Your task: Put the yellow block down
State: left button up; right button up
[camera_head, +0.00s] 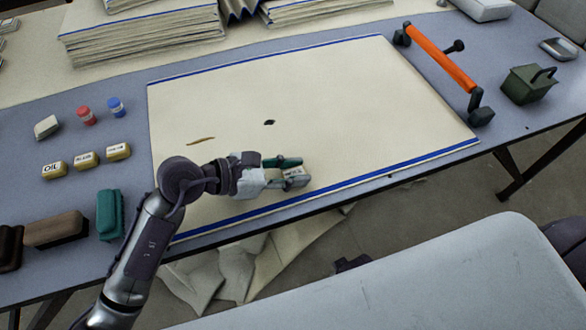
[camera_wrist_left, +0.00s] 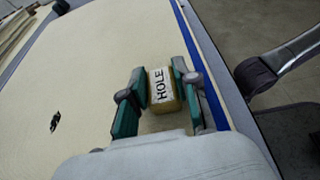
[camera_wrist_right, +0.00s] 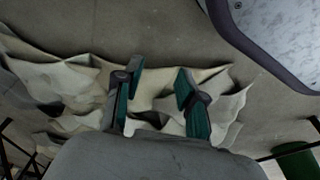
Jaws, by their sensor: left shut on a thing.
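A yellow block (camera_wrist_left: 162,100) with a white label reading HOLE sits between the green fingers of my left gripper (camera_wrist_left: 162,92), which is shut on it. In the head view my left gripper (camera_head: 292,170) holds the block low over the front part of the cream cloth (camera_head: 330,85), near its blue front edge. I cannot tell whether the block touches the cloth. The cloth has a small dark hole and a brown mark left of it. My right gripper (camera_wrist_right: 155,95) shows only in its wrist view, open and empty above the floor.
Yellow labelled blocks (camera_head: 83,160), red and blue pots and a white block stand at left. A green block (camera_head: 110,214) and brown blocks lie at front left. An orange-handled tool (camera_head: 440,57) and a green box (camera_head: 528,84) are at right. Crumpled cloth (camera_wrist_right: 60,85) lies on the floor.

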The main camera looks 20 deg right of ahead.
pick_arm(q)
jog(key=o, duration=0.9)
jog(key=shift+r, duration=0.2)
jog(key=v, duration=1.2)
jog(key=shift+f, duration=0.1)
